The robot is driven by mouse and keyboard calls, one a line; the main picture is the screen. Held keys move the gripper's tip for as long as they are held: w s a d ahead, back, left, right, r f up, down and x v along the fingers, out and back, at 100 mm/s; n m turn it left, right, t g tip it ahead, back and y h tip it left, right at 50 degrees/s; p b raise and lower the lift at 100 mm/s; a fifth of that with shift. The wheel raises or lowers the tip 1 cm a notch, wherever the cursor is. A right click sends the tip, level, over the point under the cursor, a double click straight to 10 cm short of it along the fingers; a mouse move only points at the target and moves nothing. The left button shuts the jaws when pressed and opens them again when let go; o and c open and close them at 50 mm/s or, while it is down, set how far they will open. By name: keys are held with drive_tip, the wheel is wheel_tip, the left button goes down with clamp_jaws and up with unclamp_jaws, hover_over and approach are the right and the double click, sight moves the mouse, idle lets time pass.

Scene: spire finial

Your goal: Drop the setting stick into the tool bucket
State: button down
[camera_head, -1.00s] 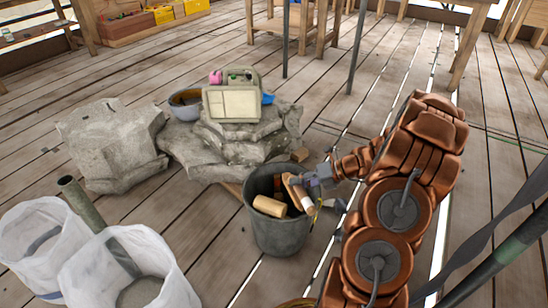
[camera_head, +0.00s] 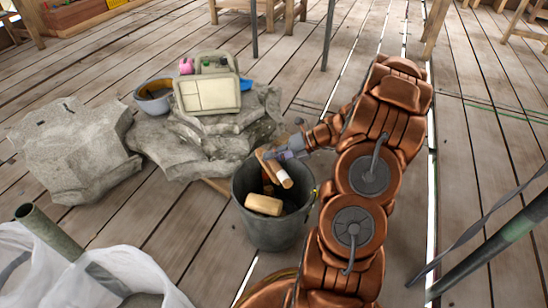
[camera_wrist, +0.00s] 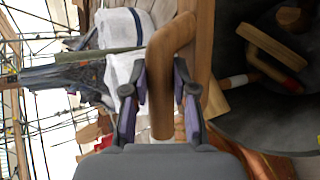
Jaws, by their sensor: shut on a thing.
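The setting stick appears to be the brown wooden stick (camera_wrist: 165,95) with a bent end between my gripper's fingers in the wrist view. My gripper (camera_wrist: 160,88) is shut on it. In the head view my gripper (camera_head: 274,155) is at the back right of the tool bucket's mouth, with a brown stick (camera_head: 270,165) at its tips, slanting over the opening. The tool bucket (camera_head: 266,230) is dark grey and upright; its dark wall (camera_wrist: 275,140) fills the right of the wrist view. It holds a pale wooden cylinder (camera_head: 263,205) and other tools, partly hidden.
Stone blocks (camera_head: 75,155) lie behind and left of the bucket, with a grey bowl (camera_head: 152,102) and a pale box (camera_head: 208,95) on top. White sacks (camera_head: 60,260) stand at front left. A dark pole (camera_head: 490,245) slants at right. Open planks lie behind.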

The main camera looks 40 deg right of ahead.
drive_tip(key=shift+f+b, duration=2.5)
drive_tip(key=shift+b, duration=1.3)
drive_tip(key=c, duration=0.8)
unclamp_jaws()
drive_tip(key=shift+c, duration=0.2)
drive_tip(key=v, duration=1.2)
